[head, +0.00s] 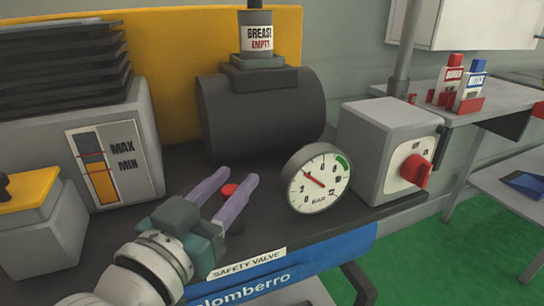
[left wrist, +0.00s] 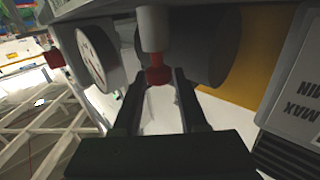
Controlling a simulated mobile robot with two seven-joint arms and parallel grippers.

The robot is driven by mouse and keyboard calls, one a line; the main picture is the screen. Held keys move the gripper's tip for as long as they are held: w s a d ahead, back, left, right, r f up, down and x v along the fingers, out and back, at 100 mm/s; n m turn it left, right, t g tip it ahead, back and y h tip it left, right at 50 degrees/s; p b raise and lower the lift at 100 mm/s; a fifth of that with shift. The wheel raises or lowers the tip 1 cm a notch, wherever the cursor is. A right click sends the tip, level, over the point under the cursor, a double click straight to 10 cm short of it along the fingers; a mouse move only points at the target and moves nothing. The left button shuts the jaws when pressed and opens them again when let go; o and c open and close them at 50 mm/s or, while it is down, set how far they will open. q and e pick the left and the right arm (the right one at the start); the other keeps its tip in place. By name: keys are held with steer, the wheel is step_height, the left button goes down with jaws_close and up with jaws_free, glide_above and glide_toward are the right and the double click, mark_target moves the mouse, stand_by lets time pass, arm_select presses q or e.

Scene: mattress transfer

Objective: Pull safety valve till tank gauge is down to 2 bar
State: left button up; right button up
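The safety valve has a red knob (head: 229,190) on the front of the dark tank bench, above the "SAFETY VALVE" label (head: 247,263). In the left wrist view the red knob (left wrist: 158,75) sits at the end of a pale stem, near the fingertips. My left gripper (head: 234,180) is open, with one finger on each side of the knob; a gap shows between knob and fingers. The round tank gauge (head: 318,180), marked in bar, has its red needle pointing up-left, at about 4. It shows side-on in the left wrist view (left wrist: 97,55). My right gripper is not in view.
A dark tank (head: 258,115) with a "GREASE EMPTY" container (head: 258,38) stands behind the knob. A grey box with a red rotary switch (head: 416,170) is right of the gauge. A grey MAX/MIN level unit (head: 145,165) stands to the left.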

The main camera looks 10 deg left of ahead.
arm_select(q)
steer(key=o, duration=0.3)
steer(key=s+a+p, duration=0.1)
steer(key=s+a, duration=0.1)
steer(key=s, duration=0.7)
steer(key=shift+s, duration=0.4)
steer(key=shift+d+r+p, duration=0.1)
steer(key=shift+p, duration=0.2)
